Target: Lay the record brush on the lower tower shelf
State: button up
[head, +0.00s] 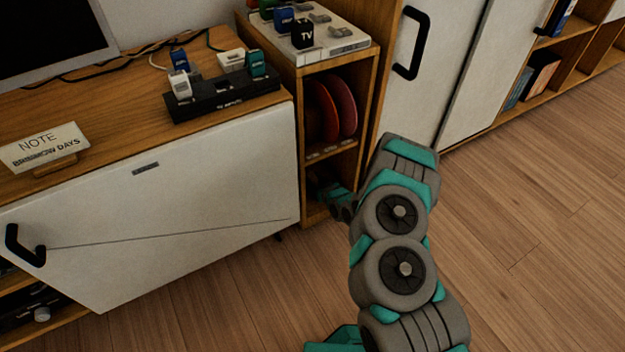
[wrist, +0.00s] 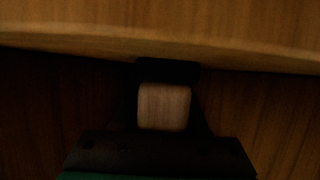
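The tower (head: 305,120) is a narrow wooden unit at the centre of the head view. Its lower shelf is a dark compartment near the floor. My gripper (wrist: 166,88) reaches into this compartment, and its fingers are lost in shadow in the head view. In the dark wrist view, a pale wood-grained block with rounded corners, apparently the record brush (wrist: 164,108), sits between the dark fingers, which look shut on it. I cannot tell whether the brush touches the shelf. It is not distinguishable in the head view.
Red records (head: 343,105) stand in the compartment above. A board edge (wrist: 90,40) crosses the top of the wrist view. A low white-fronted cabinet (head: 150,225) stands left of the tower, and a white door (head: 425,95) is at its right. The wooden floor (head: 540,210) is clear at right.

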jog(key=o, duration=0.4)
jog(key=shift+r, duration=0.1)
jog(key=shift+r, duration=0.15)
jog(key=p+v, duration=0.2)
jog(key=v, duration=1)
jog(key=shift+p, duration=0.3)
